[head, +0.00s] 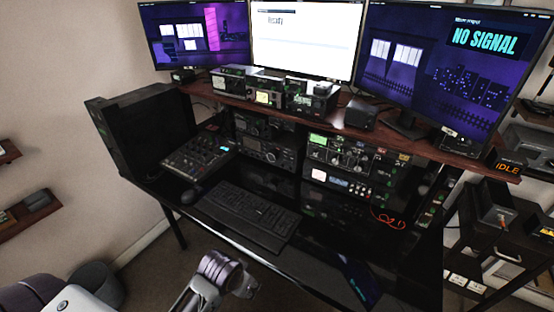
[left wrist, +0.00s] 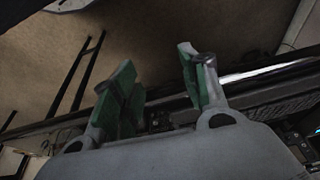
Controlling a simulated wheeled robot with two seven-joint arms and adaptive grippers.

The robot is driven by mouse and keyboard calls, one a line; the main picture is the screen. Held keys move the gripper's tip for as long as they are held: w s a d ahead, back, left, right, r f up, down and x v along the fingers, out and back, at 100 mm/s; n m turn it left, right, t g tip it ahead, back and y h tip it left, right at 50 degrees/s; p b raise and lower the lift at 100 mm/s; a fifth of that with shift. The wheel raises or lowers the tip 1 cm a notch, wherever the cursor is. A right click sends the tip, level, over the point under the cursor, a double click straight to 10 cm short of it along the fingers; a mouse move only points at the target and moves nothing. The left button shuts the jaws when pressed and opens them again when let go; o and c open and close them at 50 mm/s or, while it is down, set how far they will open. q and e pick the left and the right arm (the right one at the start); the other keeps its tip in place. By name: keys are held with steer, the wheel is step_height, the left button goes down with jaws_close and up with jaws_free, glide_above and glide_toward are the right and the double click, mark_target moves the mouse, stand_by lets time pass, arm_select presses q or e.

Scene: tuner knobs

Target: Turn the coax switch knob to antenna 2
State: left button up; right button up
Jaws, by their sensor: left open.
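Several knobbed radio units (head: 345,152) stand on the desk under the wooden shelf, and small boxes with meters and dials (head: 268,90) stand on the shelf. The coax switch and its knob are too small to tell apart from these. My left gripper (head: 228,276) is low in the head view, in front of the desk and well short of the radios. In the left wrist view its two green-padded fingers (left wrist: 155,72) are spread apart with nothing between them. My right gripper is in neither view.
A mixer (head: 197,155) is at the left. The desk's front edge (head: 270,265) is near my gripper.

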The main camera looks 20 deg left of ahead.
arm_select(q)
steer(key=w+a+r+t, duration=0.2)
steer(key=w+r+t, duration=0.1)
steer(key=w, duration=0.4)
steer(key=w+a+r+t+y, duration=0.1)
steer(key=w+r+t, duration=0.1)
steer(key=w, duration=0.5)
steer(key=w+a+r+t, duration=0.2)
steer(key=w+r+t, duration=0.1)
steer(key=w, duration=0.4)
steer(key=w+a+r+m+t+h, duration=0.1)
steer(key=w+a+r+t+h, duration=0.1)
steer(key=w+r, duration=0.6)
steer(key=w+a+r+m+t+h, duration=0.1)
steer(key=w+a+r+t+h, duration=0.1)
steer(key=w+a+r+t, duration=0.2)
steer(key=w+a+r, duration=0.1)
steer(key=w+r, duration=0.2)
steer(key=w, duration=0.1)
steer(key=shift+w+r, duration=0.35)
